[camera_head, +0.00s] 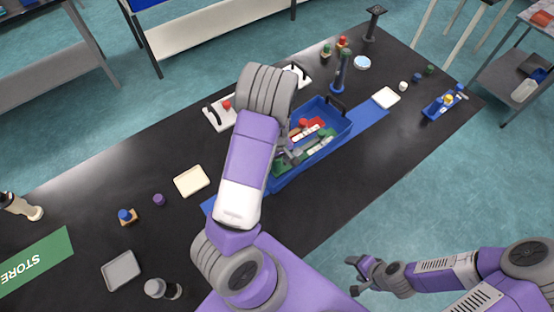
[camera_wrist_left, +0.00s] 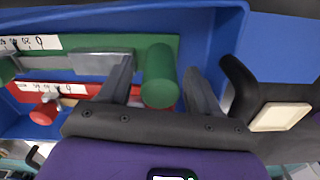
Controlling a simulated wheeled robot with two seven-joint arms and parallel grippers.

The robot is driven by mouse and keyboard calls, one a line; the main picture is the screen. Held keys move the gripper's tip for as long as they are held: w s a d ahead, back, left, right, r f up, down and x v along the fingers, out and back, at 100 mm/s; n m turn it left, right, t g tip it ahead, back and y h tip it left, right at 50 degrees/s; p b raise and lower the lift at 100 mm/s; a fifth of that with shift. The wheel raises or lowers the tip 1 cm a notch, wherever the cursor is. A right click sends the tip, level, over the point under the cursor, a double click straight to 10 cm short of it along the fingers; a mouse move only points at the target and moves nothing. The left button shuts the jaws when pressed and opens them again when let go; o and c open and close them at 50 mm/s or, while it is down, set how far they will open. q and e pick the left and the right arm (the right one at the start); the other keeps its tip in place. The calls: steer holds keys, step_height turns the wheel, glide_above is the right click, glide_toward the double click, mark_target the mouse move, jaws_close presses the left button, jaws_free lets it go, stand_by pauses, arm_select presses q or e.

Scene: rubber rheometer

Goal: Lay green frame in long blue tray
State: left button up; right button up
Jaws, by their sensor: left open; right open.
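A deep blue tray (camera_head: 338,136) with black end handles stands mid-table. In it lie a green frame (camera_head: 318,148) and a red frame (camera_head: 316,122), both with white labelled strips. The left wrist view shows the green frame (camera_wrist_left: 62,62) along the tray's wall (camera_wrist_left: 222,40), with a green knob (camera_wrist_left: 159,75) at its end. My left gripper (camera_wrist_left: 160,88) is open, one finger on each side of that knob; I cannot tell if they touch it. In the head view my left arm partly hides this gripper (camera_head: 288,157). My right gripper (camera_head: 355,274) is open and empty beyond the table's front edge.
A small blue tray (camera_head: 432,112) holding little items stands at the right end. Cream trays (camera_head: 191,181) (camera_head: 386,97), a grey tray (camera_head: 121,270) and small bottles are spread around. A blue strip (camera_head: 368,117) lies under the deep tray. The front right tabletop is clear.

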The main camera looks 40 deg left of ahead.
arm_select(q)
steer(key=shift+w+r, duration=0.1)
steer(key=shift+r, duration=0.45)
step_height(320, 180, up, 11)
steer(key=p, duration=0.3)
steer(key=shift+r, duration=0.15)
